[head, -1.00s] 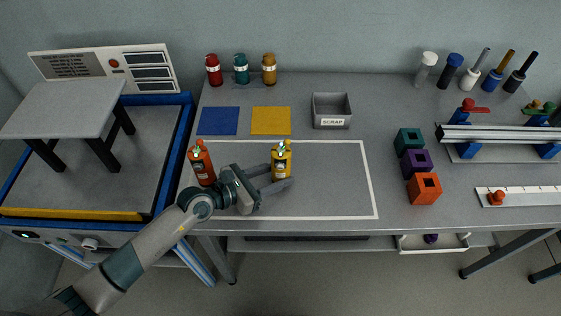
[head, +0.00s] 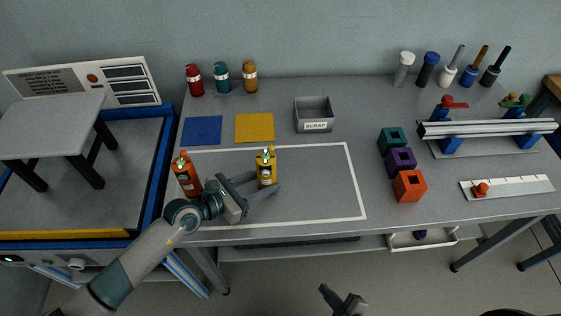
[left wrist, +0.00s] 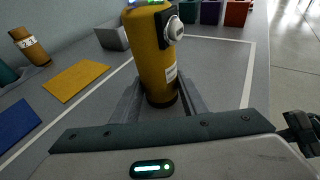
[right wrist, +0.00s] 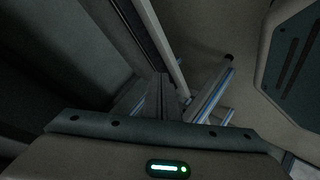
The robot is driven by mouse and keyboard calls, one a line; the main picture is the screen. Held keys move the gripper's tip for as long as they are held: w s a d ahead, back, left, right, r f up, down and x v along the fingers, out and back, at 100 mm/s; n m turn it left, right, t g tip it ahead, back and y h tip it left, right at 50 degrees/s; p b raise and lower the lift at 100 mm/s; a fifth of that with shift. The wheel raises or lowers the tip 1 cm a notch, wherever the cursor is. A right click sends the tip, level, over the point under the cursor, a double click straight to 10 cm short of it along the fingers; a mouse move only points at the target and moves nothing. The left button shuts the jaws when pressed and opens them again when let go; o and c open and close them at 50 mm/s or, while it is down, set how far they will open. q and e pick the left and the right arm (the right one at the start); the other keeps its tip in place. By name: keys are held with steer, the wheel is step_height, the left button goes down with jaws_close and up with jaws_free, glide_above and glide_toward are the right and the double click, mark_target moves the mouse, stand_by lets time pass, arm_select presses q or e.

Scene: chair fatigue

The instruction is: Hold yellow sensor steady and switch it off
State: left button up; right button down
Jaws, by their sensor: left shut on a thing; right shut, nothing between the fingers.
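The yellow sensor (head: 266,168) stands upright on the table, inside the white outlined area. My left gripper (head: 264,189) is shut on the lower part of the yellow sensor, one finger on each side. In the left wrist view the yellow sensor (left wrist: 156,62) shows a white round knob on its side and a lit green edge at its top, which is partly cut off. My right gripper (head: 343,298) is low in front of the table, away from the sensor. In the right wrist view my right gripper (right wrist: 162,82) is shut and empty.
An orange sensor (head: 186,175) stands just left of my left gripper. Blue (head: 202,130) and yellow (head: 254,127) squares and a scrap bin (head: 314,115) lie behind. Coloured blocks (head: 401,161) stand to the right. The outlined area's right part is clear.

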mark_target(270, 150)
steer(key=w+a+r+n+t+y, duration=0.1)
steer(key=a+r+n+t+y, duration=0.25)
steer(key=r, duration=0.85)
steer(key=w+a+r+n+y, duration=0.1)
steer(key=a+r+n+y, duration=0.25)
steer(key=a+r, duration=0.55)
steer(key=w+d+r+t+h, duration=0.1)
steer(key=w+d+r+t, duration=0.1)
steer(key=r, duration=0.8)
steer(key=w+d+r+t+h, duration=0.1)
steer(key=w+d+r+t, duration=0.1)
steer(key=r, duration=0.8)
steer(key=shift+w+d+r, duration=0.2)
steer(key=shift+w+d, duration=0.5)
steer(key=shift+w, duration=0.25)
steer(key=shift+t, duration=0.25)
steer(key=x, duration=1.4)
